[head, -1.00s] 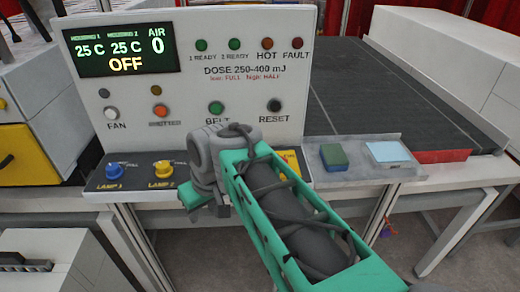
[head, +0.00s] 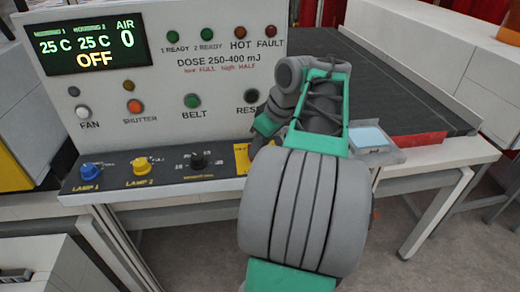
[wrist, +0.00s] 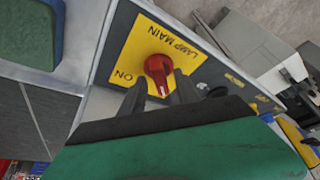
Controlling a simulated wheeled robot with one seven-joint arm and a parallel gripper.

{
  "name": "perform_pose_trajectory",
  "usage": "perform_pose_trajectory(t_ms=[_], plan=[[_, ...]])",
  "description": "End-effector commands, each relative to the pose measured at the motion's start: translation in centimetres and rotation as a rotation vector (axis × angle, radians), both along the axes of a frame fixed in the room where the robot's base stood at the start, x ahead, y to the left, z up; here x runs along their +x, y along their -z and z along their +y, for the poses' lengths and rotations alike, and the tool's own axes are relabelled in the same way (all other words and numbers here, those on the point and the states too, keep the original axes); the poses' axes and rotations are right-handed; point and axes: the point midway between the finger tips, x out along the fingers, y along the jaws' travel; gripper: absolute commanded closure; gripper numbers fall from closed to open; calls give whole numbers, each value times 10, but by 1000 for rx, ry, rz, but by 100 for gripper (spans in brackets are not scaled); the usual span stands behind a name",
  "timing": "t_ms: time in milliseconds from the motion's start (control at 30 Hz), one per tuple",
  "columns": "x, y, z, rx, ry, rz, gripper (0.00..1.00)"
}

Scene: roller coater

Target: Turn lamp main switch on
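The lamp main switch is a red rotary knob (wrist: 158,70) on a yellow plate (wrist: 135,50) lettered LAMP MAIN and ON. It shows in the wrist view, with a white mark on the knob's near end. My gripper (wrist: 160,92) is open, its two dark fingers apart. The near part of the knob shows between the fingertips; contact cannot be told. In the head view my arm hides the red knob, and only the left edge of the yellow plate (head: 242,160) shows. The display (head: 95,45) reads OFF.
Left of the switch along the panel's lower ledge are a blue LAMP 1 knob (head: 90,170), a yellow LAMP 2 knob (head: 141,166) and a black knob (head: 198,160). The upright panel holds several buttons above.

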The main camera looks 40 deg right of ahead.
Motion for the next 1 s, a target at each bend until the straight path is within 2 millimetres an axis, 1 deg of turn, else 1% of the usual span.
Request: perform_pose_trajectory(t_ms=[67,267,733,1000], plan=[[2,3,1,-2,-1,0,62],[2,3,0,-1,-1,0,62],[2,3,1,0,0,0,99],[2,3,1,0,-1,0,100]])
